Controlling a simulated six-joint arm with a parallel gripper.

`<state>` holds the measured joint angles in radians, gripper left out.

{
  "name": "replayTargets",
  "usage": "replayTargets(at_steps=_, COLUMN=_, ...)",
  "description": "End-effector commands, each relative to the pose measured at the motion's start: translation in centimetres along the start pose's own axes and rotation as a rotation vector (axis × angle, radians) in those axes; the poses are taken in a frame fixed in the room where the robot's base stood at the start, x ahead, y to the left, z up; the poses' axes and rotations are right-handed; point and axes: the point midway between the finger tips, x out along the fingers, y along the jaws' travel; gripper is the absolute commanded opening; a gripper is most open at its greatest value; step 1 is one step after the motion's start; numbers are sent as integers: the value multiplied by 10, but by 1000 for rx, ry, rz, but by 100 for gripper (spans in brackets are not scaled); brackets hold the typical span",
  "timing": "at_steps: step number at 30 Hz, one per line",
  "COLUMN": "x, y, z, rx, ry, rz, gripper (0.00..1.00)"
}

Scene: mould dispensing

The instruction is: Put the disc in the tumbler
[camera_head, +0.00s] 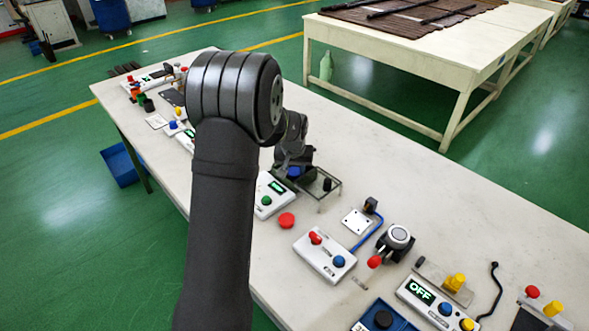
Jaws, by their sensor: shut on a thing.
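My gripper (296,164) is in the middle of the table, partly behind my own dark arm. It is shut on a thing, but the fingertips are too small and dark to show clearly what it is. A small blue round piece (293,172) shows at the gripper; I cannot tell whether it is held or stands behind. A flat red round piece (286,220) lies on the table in front of the gripper. A small dark cup-like thing (327,184) stands just right of the gripper, by a thin-framed stand. I cannot tell for sure which thing is the tumbler.
A white box with a display (268,195) stands left of the gripper. Nearer are a white box with red and blue knobs (325,256), a round-topped device (396,240) and a box reading OFF (430,302).

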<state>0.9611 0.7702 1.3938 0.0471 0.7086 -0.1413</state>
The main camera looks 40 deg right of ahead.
Motion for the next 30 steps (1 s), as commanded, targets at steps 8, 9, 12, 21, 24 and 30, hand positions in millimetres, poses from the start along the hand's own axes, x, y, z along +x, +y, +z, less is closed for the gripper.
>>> replayTargets(at_steps=8, x=3, y=0, z=1, rx=0, ry=-1, rz=0, gripper=14)
replayTargets(at_steps=9, x=3, y=0, z=1, rx=0, ry=-1, rz=0, gripper=14)
replayTargets(at_steps=12, x=5, y=0, z=1, rx=0, ry=-1, rz=0, gripper=14)
replayTargets(at_steps=21, x=6, y=0, z=2, rx=0, ry=0, rz=0, gripper=60)
replayTargets(at_steps=24, x=6, y=0, z=2, rx=0, ry=0, rz=0, gripper=60)
replayTargets(at_steps=30, x=0, y=0, z=0, rx=0, ry=1, rz=0, gripper=60)
